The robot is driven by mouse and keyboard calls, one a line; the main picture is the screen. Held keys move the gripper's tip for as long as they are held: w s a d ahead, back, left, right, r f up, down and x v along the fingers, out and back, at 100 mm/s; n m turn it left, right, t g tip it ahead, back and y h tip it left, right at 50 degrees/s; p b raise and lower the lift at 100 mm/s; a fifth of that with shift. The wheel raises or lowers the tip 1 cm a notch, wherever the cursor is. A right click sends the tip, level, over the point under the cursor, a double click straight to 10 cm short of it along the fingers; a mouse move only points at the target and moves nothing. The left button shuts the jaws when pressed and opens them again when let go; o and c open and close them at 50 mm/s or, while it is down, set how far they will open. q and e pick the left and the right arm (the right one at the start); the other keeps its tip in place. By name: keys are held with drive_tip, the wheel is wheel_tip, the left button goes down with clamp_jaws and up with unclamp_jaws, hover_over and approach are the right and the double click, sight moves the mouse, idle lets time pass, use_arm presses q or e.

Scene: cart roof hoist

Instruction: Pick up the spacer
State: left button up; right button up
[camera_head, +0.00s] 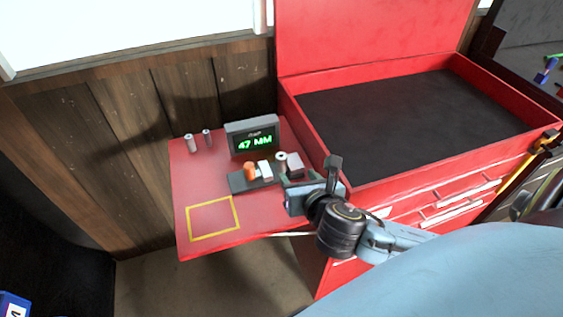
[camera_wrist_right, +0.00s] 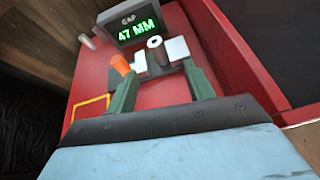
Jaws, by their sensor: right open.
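A grey digital display (camera_head: 251,138) reads 47 MM; it also shows in the wrist view (camera_wrist_right: 132,27). In front of it is a dark holder (camera_head: 239,184) with several pieces: an orange cylinder (camera_head: 250,171), a white block (camera_head: 265,171), a pale ring-ended cylinder (camera_head: 282,160) and another pale block (camera_head: 295,164). I cannot tell which piece is the spacer. My right gripper (camera_wrist_right: 163,78) is open, its green fingers apart, just in front of the ring-ended cylinder (camera_wrist_right: 155,46). Nothing is seen held between them. My left gripper is out of view.
Two grey cylinders (camera_head: 198,140) stand at the back left of the red side shelf (camera_head: 190,180). A yellow square outline (camera_head: 213,219) marks its clear front. A red tool chest (camera_head: 375,26) with an open lid stands to the right. A wooden wall is behind.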

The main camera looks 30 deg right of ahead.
sight(282, 156)
drive_tip(key=shift+n, duration=0.8)
drive_tip(key=x, duration=0.5)
drive_tip(key=b+x, duration=0.1)
drive_tip(key=x, duration=0.1)
drive_tip(key=shift+w+r, duration=0.2)
drive_tip(key=shift+w, duration=0.1)
drive_tip(key=shift+a+r+b+x, duration=0.1)
drive_tip(key=shift+b+x, duration=0.15)
drive_tip(key=shift+x, duration=1.35)
drive_tip(key=shift+a+r+b+x, duration=0.1)
drive_tip(key=shift+r+b+x, duration=0.1)
drive_tip(key=shift+x, duration=1.35)
drive_tip(key=shift+w, duration=0.15)
drive_tip(key=c, duration=1.1)
